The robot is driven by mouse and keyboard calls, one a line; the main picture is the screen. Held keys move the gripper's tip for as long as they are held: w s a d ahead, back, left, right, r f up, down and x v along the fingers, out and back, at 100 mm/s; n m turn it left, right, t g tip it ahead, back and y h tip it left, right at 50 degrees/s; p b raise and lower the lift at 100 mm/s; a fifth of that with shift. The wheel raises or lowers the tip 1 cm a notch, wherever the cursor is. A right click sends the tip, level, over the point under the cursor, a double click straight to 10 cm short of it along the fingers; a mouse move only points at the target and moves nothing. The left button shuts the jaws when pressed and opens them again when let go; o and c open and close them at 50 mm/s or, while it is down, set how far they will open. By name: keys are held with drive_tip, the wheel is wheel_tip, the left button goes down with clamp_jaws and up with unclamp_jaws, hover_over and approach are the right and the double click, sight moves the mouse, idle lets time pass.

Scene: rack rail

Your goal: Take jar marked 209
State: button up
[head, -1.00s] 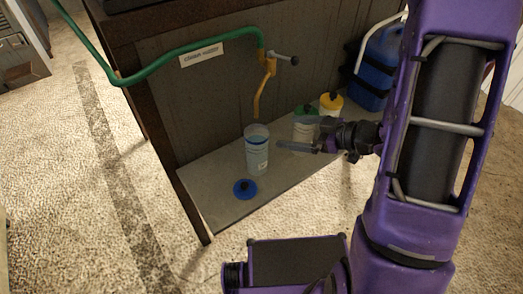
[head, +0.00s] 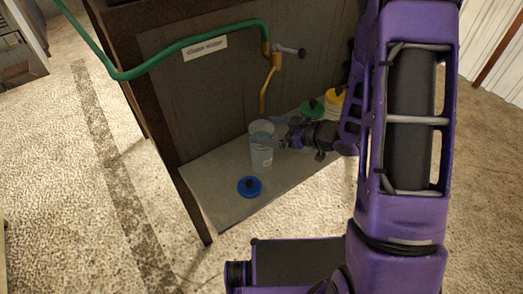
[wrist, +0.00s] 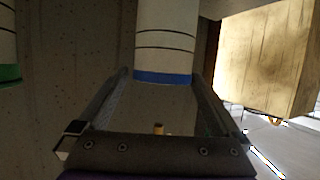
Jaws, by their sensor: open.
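An open, pale jar (head: 261,155) stands upright on the low shelf, under the orange spout. Its mark is too small to read. My gripper (head: 280,138) is open, level with the jar's upper part, its fingers reaching to the jar's right side. In the wrist view, a pale cylinder with dark lines and a blue band (wrist: 165,40) stands between the fingertips of my gripper (wrist: 165,78). I cannot tell whether the fingers touch it. Jars with a green lid (head: 312,109) and a yellow lid (head: 335,97) stand behind, partly hidden by my arm.
A loose blue lid (head: 249,187) lies on the shelf (head: 215,205) in front of the jar. A green hose (head: 180,60) runs to the tap (head: 275,60) above. In the wrist view, a green-banded cylinder (wrist: 7,45) is at the left edge.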

sight(252, 129)
drive_tip(key=shift+b+x, duration=0.35)
drive_tip(key=shift+x, duration=2.4)
drive_tip(key=shift+s+f, duration=0.1)
drive_tip(key=shift+s, duration=0.1)
clamp_jaws()
